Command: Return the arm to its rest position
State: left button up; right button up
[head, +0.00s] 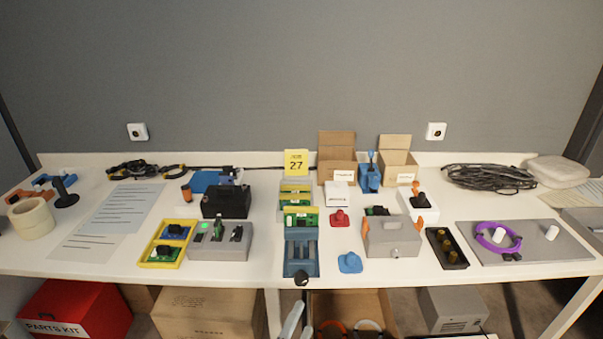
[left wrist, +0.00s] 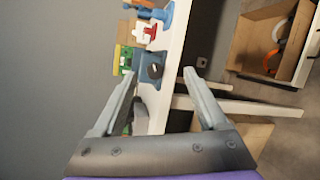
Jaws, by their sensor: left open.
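My left gripper (head: 302,317) shows at the bottom centre of the head view, in front of the table's front edge. In the left wrist view its two fingers (left wrist: 160,76) stand wide apart, with nothing held between them. The white table (left wrist: 176,60) lies beyond the fingertips, its edge running steeply through that picture. The blue-grey tray (head: 301,263) is the nearest table item to this gripper in the head view. A dark round knob (head: 301,279) shows at the tray's front end. My right gripper is in neither view.
The white table (head: 262,262) carries a grey box with green parts (head: 222,242), a grey metal case (head: 392,238) and a grey plate (head: 530,242) with a purple coil. Below stand a red kit box (head: 75,308), a closed carton (head: 208,312) and an open carton (left wrist: 262,30).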

pick_arm(q)
jog(key=s+a+f+m+g+y, duration=0.35)
jog(key=s+a+m+g, duration=0.25)
jog(key=s+a+m, duration=0.3)
jog(key=s+a+f+m+g+y, duration=0.2)
jog(key=s+a+f+m+g, duration=0.3)
jog(key=s+a+m, duration=0.45)
notch_tip(320, 180, up, 21)
jog(key=w+t+p, duration=0.1)
jog(key=p, duration=1.8)
jog(key=shift+w+d+r, duration=0.2)
jog(key=shift+w+d, duration=0.1)
jog(key=shift+d, duration=0.15)
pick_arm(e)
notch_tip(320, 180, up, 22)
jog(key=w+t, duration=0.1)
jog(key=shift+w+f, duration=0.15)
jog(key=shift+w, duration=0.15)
pick_arm(q)
jog(key=shift+s+n, duration=0.1)
jog(key=shift+n, duration=0.15)
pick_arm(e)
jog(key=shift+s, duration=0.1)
